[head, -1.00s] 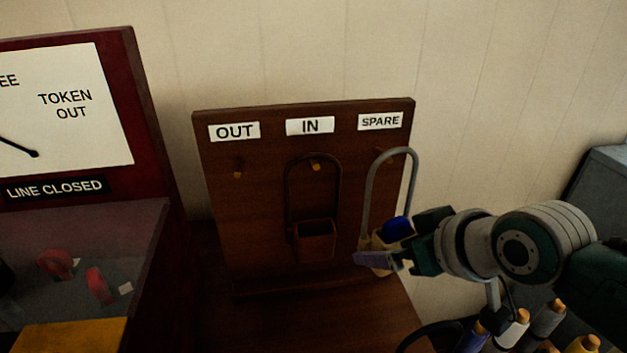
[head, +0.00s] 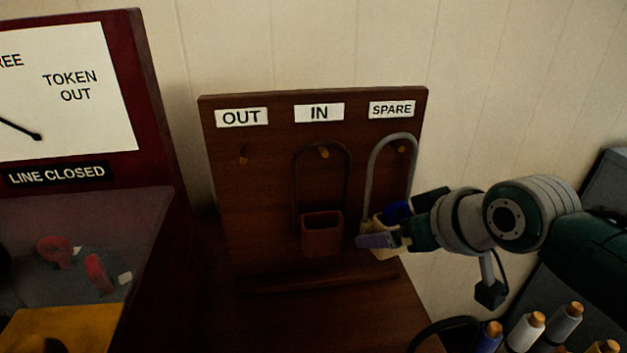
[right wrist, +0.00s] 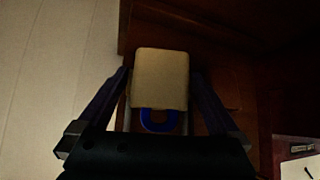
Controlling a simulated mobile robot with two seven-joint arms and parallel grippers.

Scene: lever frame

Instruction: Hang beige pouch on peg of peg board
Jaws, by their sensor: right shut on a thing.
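The beige pouch (head: 387,253) has a tall grey hoop (head: 373,172) and something blue (head: 397,211) at its top. My right gripper (head: 381,236) is shut on the pouch in front of the right side of the peg board (head: 260,215). The SPARE peg (head: 401,149) shows inside the hoop, just under its top; I cannot tell whether the hoop is around the peg or in front of it. In the right wrist view the pouch (right wrist: 160,75) sits between the fingers of my right gripper (right wrist: 160,82). My left gripper is not in view.
A brown pouch (head: 322,236) hangs on the IN peg (head: 323,153). The OUT peg (head: 244,155) is bare. A dark red cabinet (head: 160,120) stands left of the board. Several spools (head: 525,332) stand at the lower right, below my right arm.

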